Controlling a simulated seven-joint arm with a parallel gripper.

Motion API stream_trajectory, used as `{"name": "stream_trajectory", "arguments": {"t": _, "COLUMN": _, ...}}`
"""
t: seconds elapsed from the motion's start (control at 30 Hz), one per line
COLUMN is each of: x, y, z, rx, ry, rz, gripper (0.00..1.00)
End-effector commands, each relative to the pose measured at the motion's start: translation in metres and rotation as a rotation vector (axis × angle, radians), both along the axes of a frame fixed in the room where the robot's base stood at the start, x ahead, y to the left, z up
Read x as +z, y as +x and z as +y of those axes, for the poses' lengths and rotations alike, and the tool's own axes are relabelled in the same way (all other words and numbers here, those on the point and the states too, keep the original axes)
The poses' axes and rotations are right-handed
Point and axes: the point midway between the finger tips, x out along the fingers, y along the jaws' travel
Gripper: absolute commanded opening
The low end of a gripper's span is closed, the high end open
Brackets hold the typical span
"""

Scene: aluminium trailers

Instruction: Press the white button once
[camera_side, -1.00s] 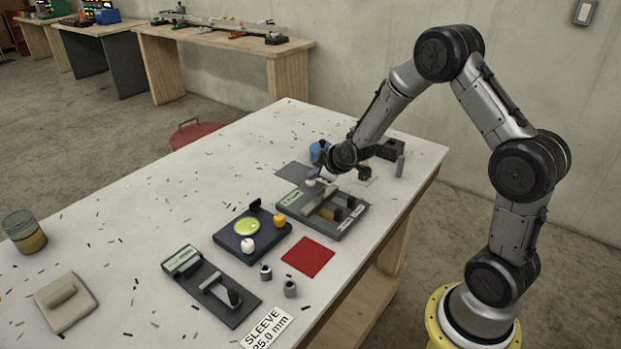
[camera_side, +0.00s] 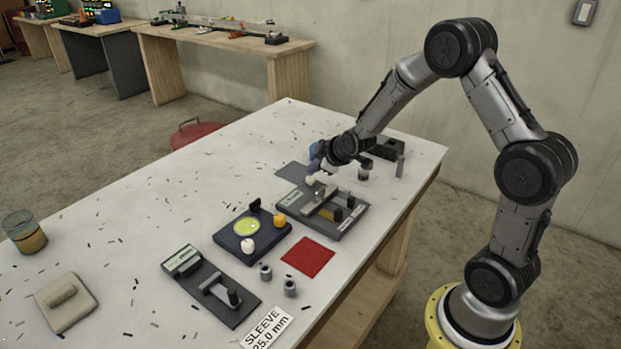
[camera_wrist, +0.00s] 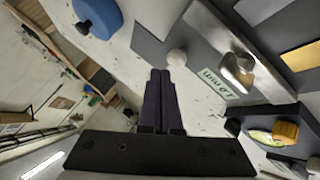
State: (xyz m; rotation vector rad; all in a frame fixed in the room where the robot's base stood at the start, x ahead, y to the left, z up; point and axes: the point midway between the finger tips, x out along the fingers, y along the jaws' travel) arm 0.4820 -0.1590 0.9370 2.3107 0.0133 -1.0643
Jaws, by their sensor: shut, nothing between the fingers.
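A white round button (camera_side: 310,181) stands at the back left end of a grey measuring device (camera_side: 345,228). In the wrist view the button (camera_wrist: 176,57) shows just beyond and slightly right of my fingertips. My gripper (camera_side: 314,168) is shut and empty, pointing down just above the button in the side view. In the wrist view its dark fingers (camera_wrist: 160,73) are together. A small gap seems to show between tips and button; I cannot tell its exact size. A second white knob (camera_side: 248,245) sits on a dark box (camera_side: 232,244) with a yellow-green disc.
An orange knob (camera_side: 279,220) and a black one are on the dark box. A red square (camera_side: 308,257), small grey sleeves (camera_side: 290,288) and another gauge (camera_side: 215,286) lie nearer the front. A blue object (camera_wrist: 98,15) stands close to my gripper.

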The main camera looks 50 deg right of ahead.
Motion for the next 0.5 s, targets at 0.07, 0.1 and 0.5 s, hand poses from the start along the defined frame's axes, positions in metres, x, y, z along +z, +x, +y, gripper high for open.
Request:
{"name": "stream_trajectory", "arguments": {"t": 0.07, "x": 0.000, "y": 0.000, "z": 0.000, "rx": 0.000, "ry": 0.000, "rz": 0.000, "gripper": 0.00}}
{"name": "stream_trajectory", "arguments": {"t": 0.1, "x": 0.000, "y": 0.000, "z": 0.000, "rx": 0.000, "ry": 0.000, "rz": 0.000, "gripper": 0.00}}
{"name": "stream_trajectory", "arguments": {"t": 0.5, "x": 0.023, "y": 0.001, "z": 0.000, "rx": 0.001, "ry": -0.001, "rz": -0.004, "gripper": 0.00}}
